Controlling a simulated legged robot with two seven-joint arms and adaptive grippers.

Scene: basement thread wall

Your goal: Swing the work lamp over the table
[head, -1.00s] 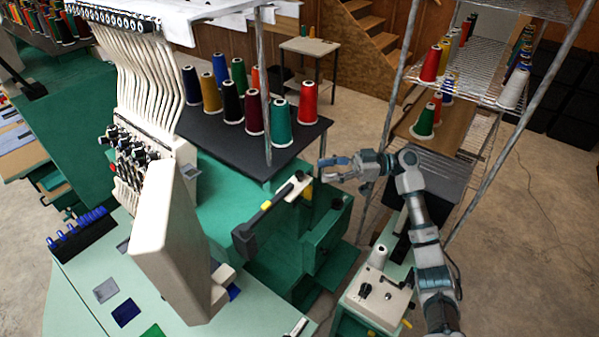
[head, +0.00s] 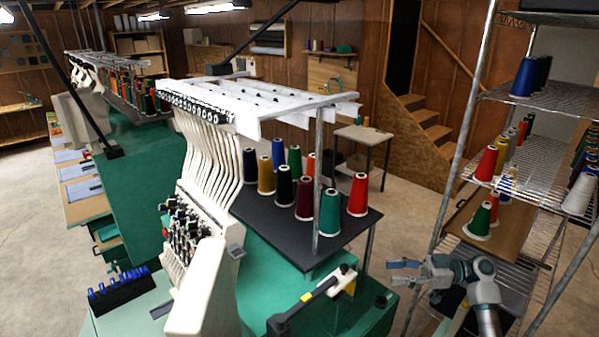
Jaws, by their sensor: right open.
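The pale green machine table (head: 104,325) shows only in part at the lower left. My right gripper (head: 398,273) is open and empty, with its fingers pointing left. It is to the right of the lamp's joint and apart from it in the picture. My left gripper is not in view.
Thread cones (head: 329,212) stand on a black shelf (head: 262,219) behind the lamp, beside a metal post (head: 318,185). A wire rack (head: 545,110) with more cones stands close to my right arm. A small side table (head: 362,134) and stairs are farther back.

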